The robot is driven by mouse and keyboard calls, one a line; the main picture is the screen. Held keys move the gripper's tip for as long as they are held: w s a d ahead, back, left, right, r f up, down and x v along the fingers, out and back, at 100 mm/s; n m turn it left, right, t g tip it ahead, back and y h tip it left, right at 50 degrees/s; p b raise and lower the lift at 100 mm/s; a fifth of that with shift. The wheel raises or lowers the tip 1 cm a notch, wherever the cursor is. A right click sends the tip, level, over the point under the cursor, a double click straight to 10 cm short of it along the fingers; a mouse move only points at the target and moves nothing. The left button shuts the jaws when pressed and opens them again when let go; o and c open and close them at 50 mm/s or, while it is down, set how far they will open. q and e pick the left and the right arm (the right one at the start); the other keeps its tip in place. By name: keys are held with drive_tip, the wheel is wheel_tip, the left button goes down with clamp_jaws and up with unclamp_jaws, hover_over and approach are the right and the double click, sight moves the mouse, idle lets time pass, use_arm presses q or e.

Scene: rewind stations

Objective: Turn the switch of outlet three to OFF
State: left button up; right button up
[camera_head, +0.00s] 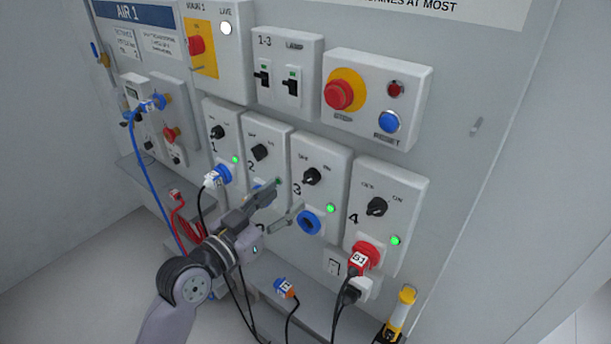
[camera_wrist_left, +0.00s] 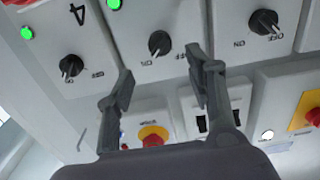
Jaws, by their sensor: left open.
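Outlet three (camera_head: 337,165) is a white box with a black rotary switch (camera_head: 312,176), a lit green lamp (camera_head: 331,208) and an empty blue socket (camera_head: 309,222). Its switch stands between OFF and ON labels; I cannot read its pointer surely. My left gripper (camera_head: 288,198) is open and empty, in front of outlets two and three, left of and below the switch. In the left wrist view, which is upside down, the switch (camera_wrist_left: 159,42) shows beyond and between the open fingertips (camera_wrist_left: 161,64), apart from them.
Outlet two's switch (camera_head: 260,152) and outlet four's switch (camera_head: 377,207) flank it. A red plug (camera_head: 360,262) is in outlet four; a blue plug (camera_head: 217,178) is in outlet one. The red stop button (camera_head: 338,95) and blue reset button (camera_head: 389,122) are above. Cables hang below.

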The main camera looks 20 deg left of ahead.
sight(307, 180)
use_arm(q)
drive_tip(key=p+x, duration=0.1)
drive_tip(key=x, duration=0.5)
drive_tip(key=shift+w+r, duration=0.1)
drive_tip(key=shift+w, duration=0.25)
drive_tip(key=shift+w+d, duration=0.3)
drive_tip(key=shift+w, duration=0.35)
drive_tip(key=c, duration=1.2)
drive_tip(key=shift+o, duration=0.2)
